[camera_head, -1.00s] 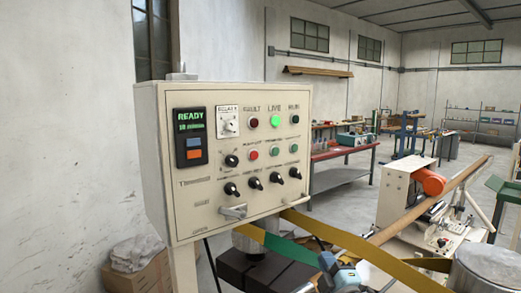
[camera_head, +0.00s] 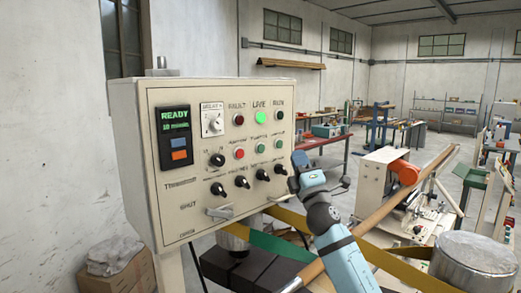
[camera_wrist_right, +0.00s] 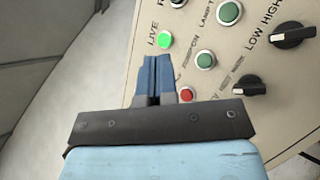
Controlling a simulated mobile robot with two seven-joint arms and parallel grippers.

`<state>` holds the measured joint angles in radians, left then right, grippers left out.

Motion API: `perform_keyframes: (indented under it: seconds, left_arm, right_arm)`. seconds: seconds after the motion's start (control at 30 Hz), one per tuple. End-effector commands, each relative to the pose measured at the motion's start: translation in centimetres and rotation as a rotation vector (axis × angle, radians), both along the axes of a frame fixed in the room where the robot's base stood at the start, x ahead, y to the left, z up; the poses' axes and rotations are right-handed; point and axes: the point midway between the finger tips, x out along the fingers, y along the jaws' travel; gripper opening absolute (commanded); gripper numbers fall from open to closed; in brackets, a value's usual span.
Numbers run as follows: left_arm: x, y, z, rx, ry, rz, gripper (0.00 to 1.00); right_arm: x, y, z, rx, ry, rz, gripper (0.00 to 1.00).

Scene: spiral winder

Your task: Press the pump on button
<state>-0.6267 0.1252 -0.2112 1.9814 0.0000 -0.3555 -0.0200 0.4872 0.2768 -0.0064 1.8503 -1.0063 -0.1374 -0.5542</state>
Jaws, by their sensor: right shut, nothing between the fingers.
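The cream control panel (camera_head: 206,215) has a row of lamps on top and buttons below. The pump on button is the green one (camera_head: 261,146) below the lit green LIVE lamp (camera_head: 260,118), right of a red button (camera_head: 239,153). In the right wrist view the green button (camera_wrist_right: 206,59) sits right of the fingertips, its label partly readable. My right gripper (camera_head: 298,160) is shut and empty, at the panel's lower right edge, and appears apart from the button. Its blue fingers (camera_wrist_right: 153,62) also show in the wrist view. My left gripper is not in view.
Another green button (camera_head: 281,143) is close on the right, and black knobs (camera_head: 262,174) line the row below. A grey drum (camera_head: 470,262) stands at lower right.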

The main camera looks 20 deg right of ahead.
Motion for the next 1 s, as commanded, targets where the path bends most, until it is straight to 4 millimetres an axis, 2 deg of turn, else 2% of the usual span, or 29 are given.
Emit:
perform_keyframes:
  seconds: [0.27,0.7,1.0]
  left_arm:
    - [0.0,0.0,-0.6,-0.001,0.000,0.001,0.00]
    - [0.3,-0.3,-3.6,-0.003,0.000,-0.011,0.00]
    - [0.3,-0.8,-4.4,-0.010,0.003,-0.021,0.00]
  right_arm:
    - [1.0,0.3,-0.2,0.003,0.000,0.001,0.00]
    - [6.5,2.3,-0.4,0.003,0.000,0.003,0.00]
    - [8.3,2.9,-0.1,0.001,0.001,0.002,0.00]
